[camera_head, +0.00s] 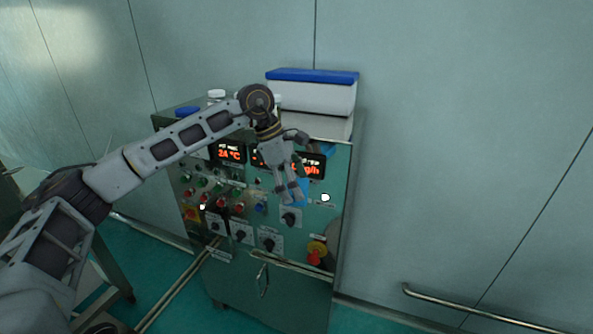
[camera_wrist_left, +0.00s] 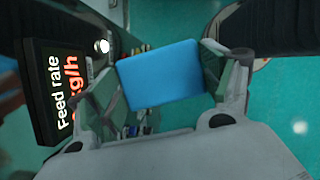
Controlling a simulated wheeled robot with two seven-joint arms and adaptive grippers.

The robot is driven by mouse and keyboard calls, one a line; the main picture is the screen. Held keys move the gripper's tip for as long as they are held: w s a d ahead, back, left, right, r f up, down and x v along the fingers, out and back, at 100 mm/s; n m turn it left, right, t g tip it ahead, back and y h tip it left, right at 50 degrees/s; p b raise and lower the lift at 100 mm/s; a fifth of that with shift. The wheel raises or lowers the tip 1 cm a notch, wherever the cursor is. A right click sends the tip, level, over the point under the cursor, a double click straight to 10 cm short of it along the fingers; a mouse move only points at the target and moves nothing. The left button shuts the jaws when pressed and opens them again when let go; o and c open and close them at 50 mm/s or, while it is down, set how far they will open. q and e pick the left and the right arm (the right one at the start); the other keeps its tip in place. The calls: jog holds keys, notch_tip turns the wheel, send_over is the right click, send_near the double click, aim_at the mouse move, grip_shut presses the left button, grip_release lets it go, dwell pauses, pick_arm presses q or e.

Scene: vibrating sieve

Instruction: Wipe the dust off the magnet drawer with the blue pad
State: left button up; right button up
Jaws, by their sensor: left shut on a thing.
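My left gripper (camera_head: 289,192) is in front of the control cabinet, near its displays and knobs. In the left wrist view my left gripper (camera_wrist_left: 166,82) is shut on a flat blue pad (camera_wrist_left: 162,72), with a finger on each side of it. The pad also shows as a small blue patch beside the fingers in the head view (camera_head: 301,187). Whether the pad touches the panel I cannot tell. I cannot make out a magnet drawer or any dust. My right gripper is not in view.
The control cabinet (camera_head: 237,257) carries lit displays, several knobs and buttons, and a red emergency stop (camera_head: 315,257). A white box with a blue lid (camera_head: 312,76) and a white-capped jar (camera_head: 216,95) stand on top. A rail (camera_head: 480,313) runs along the right wall.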

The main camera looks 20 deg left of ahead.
pick_arm(q)
jog(key=s+a+f+m+g+y, duration=0.1)
jog(key=s+f+m+g+y, duration=0.1)
jog(key=f+m, duration=0.8)
jog(key=s+a+f+m+g+y, duration=0.1)
jog(key=s+f+m, duration=0.4)
jog(key=f+m, duration=0.5)
jog(key=shift+f+m+g+y, duration=0.3)
jog(key=shift+f+g+y, duration=0.65)
jog(key=shift+f, duration=3.85)
jog(key=shift+a+g+h, duration=0.1)
jog(key=shift+g+h, duration=0.15)
